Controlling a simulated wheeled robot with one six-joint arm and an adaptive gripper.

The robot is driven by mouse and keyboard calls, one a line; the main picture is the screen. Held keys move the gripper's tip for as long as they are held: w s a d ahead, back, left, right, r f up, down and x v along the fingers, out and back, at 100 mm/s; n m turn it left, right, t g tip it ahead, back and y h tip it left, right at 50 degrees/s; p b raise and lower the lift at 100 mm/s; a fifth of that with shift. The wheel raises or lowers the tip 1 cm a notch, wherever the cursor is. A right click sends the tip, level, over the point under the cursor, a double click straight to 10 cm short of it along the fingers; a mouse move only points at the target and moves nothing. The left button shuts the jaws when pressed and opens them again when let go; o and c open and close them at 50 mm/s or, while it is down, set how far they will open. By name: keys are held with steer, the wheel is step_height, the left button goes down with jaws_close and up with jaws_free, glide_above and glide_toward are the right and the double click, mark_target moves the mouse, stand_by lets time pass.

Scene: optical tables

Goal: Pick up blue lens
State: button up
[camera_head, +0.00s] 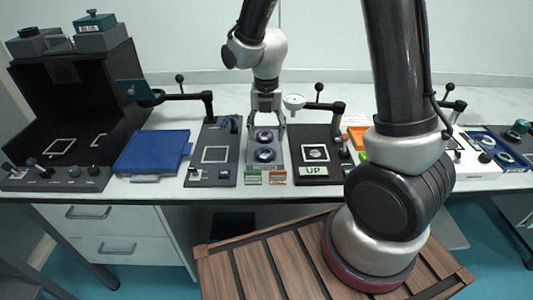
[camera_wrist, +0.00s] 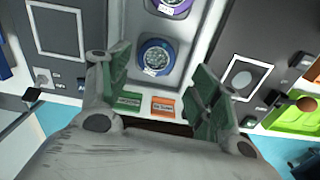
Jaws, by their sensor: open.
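The blue lens (camera_head: 265,155) is a round blue ring with a glassy centre, lying in the front spot of a grey holder tray (camera_head: 250,160). A purple lens (camera_head: 264,136) lies behind it in the same tray. In the wrist view the blue lens (camera_wrist: 156,57) is at the upper centre, with the purple lens (camera_wrist: 171,5) cut off at the top edge. My gripper (camera_head: 266,122) is above the tray with its fingers spread around the lens area. In the wrist view the open green-padded fingers (camera_wrist: 160,78) stand either side of the blue lens, with nothing between them.
Green and orange labels (camera_head: 265,178) mark the tray's front. A black station with a white square (camera_head: 215,155) stands left, and a black station with an "UP" label (camera_head: 313,170) stands right. Posts with arms rise behind both. A blue case (camera_head: 152,151) lies further left.

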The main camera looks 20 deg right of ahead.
mark_target(265, 152)
steer(key=f, duration=0.7)
steer(key=shift+s+a+f, duration=0.15)
steer(key=shift+a, duration=0.1)
steer(key=c, duration=0.8)
